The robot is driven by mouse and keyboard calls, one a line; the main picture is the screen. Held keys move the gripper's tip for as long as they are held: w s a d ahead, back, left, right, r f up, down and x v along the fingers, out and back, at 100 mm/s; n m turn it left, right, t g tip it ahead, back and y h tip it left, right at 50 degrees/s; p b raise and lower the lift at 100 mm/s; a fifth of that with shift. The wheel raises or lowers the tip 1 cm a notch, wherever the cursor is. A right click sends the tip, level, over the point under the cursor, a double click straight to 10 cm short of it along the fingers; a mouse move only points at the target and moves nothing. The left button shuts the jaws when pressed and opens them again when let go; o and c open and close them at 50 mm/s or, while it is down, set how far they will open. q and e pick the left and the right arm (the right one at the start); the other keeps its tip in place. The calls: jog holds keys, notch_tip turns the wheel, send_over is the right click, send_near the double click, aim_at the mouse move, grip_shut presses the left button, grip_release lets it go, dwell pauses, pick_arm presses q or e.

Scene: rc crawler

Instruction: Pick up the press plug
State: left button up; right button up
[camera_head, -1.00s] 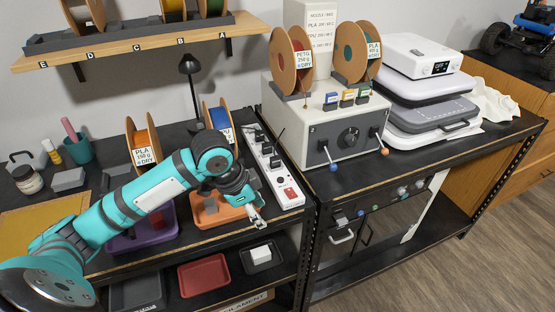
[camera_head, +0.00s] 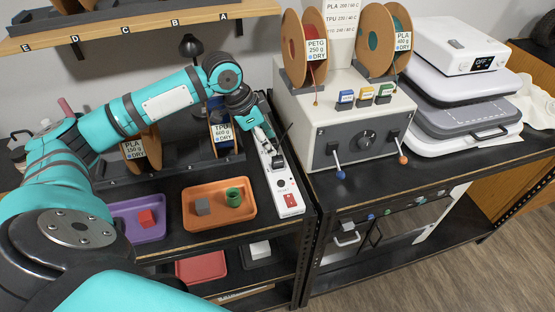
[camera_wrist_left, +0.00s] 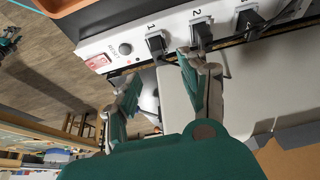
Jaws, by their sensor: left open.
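A white power strip (camera_head: 288,196) lies on the bench with a red switch at its near end. It also shows in the wrist view (camera_wrist_left: 98,43), with black plugs in sockets marked 1 (camera_wrist_left: 156,43) and 2 (camera_wrist_left: 203,34), and another plug (camera_wrist_left: 249,21) beyond. Which one is the press plug I cannot tell; no name shows on them. My left gripper (camera_head: 266,140) hangs over the strip's middle, partly hiding the plugs. In the wrist view its two fingers (camera_wrist_left: 163,72) are spread and empty, close to plugs 1 and 2. My right gripper is not seen.
An orange tray (camera_head: 189,220) with a grey cube and a green ring sits left of the strip. Spools (camera_head: 137,153) stand behind and left. Cords run close to the plugs.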

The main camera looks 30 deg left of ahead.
aim_at(277, 158)
pick_arm(q)
jog(key=shift+x, duration=1)
jog(key=shift+d+f+p, duration=0.2)
jog(key=shift+f+p, duration=0.1)
jog(key=shift+p, duration=0.2)
jog(key=p+x, duration=0.1)
jog(key=x, duration=0.2)
jog(key=shift+w+f, duration=0.15)
jog(key=shift+f, duration=0.45)
jog(key=shift+c, duration=0.5)
jog(key=c, duration=0.5)
grip_shut()
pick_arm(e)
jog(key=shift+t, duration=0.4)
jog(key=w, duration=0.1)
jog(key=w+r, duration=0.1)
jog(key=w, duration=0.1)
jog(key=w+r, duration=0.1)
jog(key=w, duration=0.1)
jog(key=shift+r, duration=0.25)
pick_arm(q)
jog(key=shift+r, duration=0.1)
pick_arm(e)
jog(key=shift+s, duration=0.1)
